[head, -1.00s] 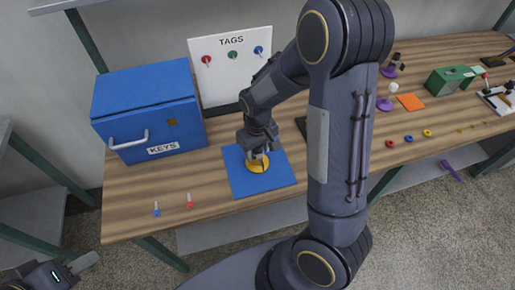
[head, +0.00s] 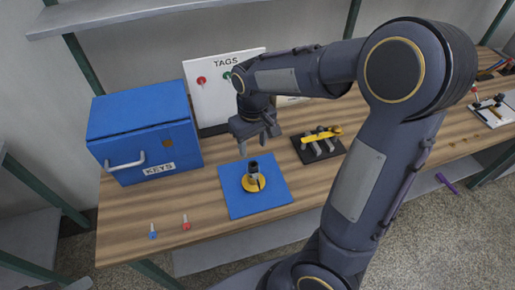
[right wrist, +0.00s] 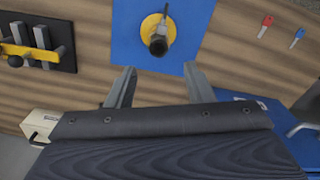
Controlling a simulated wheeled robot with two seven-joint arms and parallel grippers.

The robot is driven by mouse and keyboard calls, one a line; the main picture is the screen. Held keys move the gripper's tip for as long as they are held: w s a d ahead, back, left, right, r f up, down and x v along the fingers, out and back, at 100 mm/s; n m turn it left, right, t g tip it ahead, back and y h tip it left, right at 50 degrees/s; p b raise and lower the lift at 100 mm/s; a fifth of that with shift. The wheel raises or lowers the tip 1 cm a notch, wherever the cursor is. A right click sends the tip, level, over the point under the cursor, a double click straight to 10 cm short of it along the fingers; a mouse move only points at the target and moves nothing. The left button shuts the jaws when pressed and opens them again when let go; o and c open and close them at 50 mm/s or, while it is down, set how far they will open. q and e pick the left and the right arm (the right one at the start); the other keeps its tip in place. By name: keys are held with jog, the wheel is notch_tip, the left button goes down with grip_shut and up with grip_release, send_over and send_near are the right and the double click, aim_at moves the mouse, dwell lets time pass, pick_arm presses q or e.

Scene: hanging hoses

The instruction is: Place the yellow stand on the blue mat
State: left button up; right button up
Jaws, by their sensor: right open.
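The yellow stand (head: 248,185) sits upright on the blue mat (head: 270,202), near its middle, with a dark grey upright part at its centre. In the right wrist view the stand (right wrist: 148,26) is beyond the fingertips, on the mat (right wrist: 195,18). My right gripper (head: 256,144) is open and empty, above and behind the stand and apart from it. Its two spread fingers show in the right wrist view (right wrist: 160,72) with nothing between them. My left gripper is not in view.
A blue KEYS box (head: 145,130) stands left of the mat. A TAGS board (head: 205,95) is behind. A black rack (head: 308,153) with a yellow tool is to the right. A blue key (head: 153,233) and a red key (head: 186,224) lie at the front left.

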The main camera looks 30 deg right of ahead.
jog(key=s+a+r+m+t+y, duration=0.1)
jog(key=s+a+r+t, duration=0.1)
jog(key=s, duration=0.6)
jog(key=s+a+r+m+t+y, duration=0.1)
jog(key=s+a+r+t+y, duration=0.1)
jog(key=s, duration=0.6)
jog(key=shift+s+r+t+y, duration=0.3)
jog(key=shift+s+r+t, duration=0.05)
jog(key=shift+r+t, duration=0.5)
jog(key=shift+m, duration=0.3)
